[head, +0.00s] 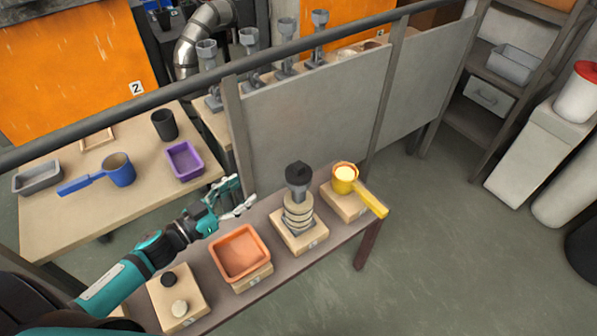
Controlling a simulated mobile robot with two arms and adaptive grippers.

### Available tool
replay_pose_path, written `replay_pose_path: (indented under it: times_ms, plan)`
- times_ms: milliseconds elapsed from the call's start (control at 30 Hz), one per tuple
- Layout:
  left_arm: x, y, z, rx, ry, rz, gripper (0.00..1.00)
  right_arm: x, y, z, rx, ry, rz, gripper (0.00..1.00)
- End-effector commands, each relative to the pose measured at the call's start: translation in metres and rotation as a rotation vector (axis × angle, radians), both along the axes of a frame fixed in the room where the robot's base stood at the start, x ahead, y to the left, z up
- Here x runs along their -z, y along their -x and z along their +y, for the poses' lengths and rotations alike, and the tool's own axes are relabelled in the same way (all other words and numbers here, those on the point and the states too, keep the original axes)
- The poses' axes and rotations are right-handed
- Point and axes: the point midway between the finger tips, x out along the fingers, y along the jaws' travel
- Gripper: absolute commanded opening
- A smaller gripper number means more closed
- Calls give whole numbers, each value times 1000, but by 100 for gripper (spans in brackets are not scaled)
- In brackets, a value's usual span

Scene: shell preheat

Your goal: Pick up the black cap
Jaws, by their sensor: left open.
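A small round black cap (168,279) lies on a wooden block at the near left end of the narrow bench, beside a cream-coloured round piece (179,307). Another black piece (299,173) sits on top of a grey funnel-like part above a stack of pale rings (298,214). My left gripper (243,199) is open and empty, above the bench's back edge, behind the orange tray. It is apart from both black pieces, and lies left of the ring stack. My right gripper is not in view.
The narrow bench also holds an orange tray (240,251) and a yellow ladle (346,177) on blocks. A grey panel with a rail (315,115) stands behind. The left table holds a blue ladle (117,169), purple tray (184,160) and black cup (164,125).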

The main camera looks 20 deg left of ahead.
Motion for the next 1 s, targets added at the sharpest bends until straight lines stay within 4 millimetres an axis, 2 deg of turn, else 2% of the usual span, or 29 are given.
replay_pose_path:
  times_ms: [100,267,700,1000]
  plan:
    - [-2,7,0,114,20,-14,54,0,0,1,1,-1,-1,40]
    - [-4,6,-5,176,36,-17,54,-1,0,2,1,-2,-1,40]
    - [-6,-63,-60,177,39,-18,54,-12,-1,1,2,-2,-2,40]
    - [-4,-83,-76,177,37,-16,54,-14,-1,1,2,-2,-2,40]
